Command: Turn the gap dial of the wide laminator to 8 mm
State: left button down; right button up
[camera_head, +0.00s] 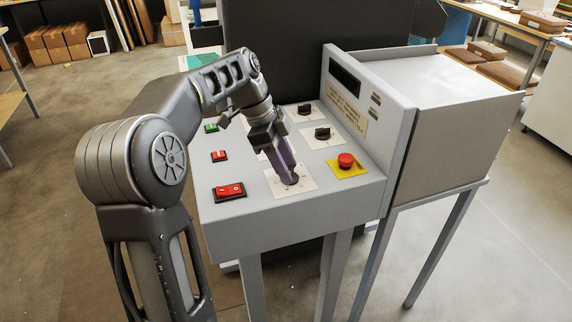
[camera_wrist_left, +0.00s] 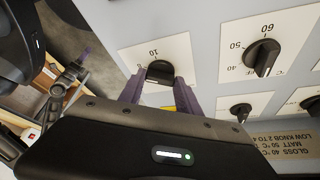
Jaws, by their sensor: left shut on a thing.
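The gap dial is a black knob (camera_wrist_left: 160,71) on a white scale plate (camera_wrist_left: 178,48), with a 10 legible at its upper left in the left wrist view. In the head view, its plate (camera_head: 306,184) lies at the front of the grey sloping panel. My left gripper (camera_head: 289,177) points down at the dial, and its purple fingers are shut on the knob, one on each side. The fingers hide much of the knob in the head view, and I cannot read its setting. What looks like my right gripper (camera_wrist_left: 76,66) hangs beyond the panel edge; its opening is unclear.
A red emergency button (camera_head: 346,160) on a yellow plate sits right of the dial. Two other black knobs (camera_head: 322,133) (camera_head: 304,109) lie farther back. A red rocker switch (camera_head: 229,190) is at the left front. An upright display panel (camera_head: 368,108) bounds the right side.

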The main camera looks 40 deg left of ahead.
pick_arm(q)
jog(key=c, duration=0.8)
grip_release()
jog(key=shift+c, duration=0.2)
jog(key=p+v, duration=0.7)
jog(key=v, duration=0.1)
jog(key=shift+w, duration=0.1)
jog(key=shift+d+f, duration=0.1)
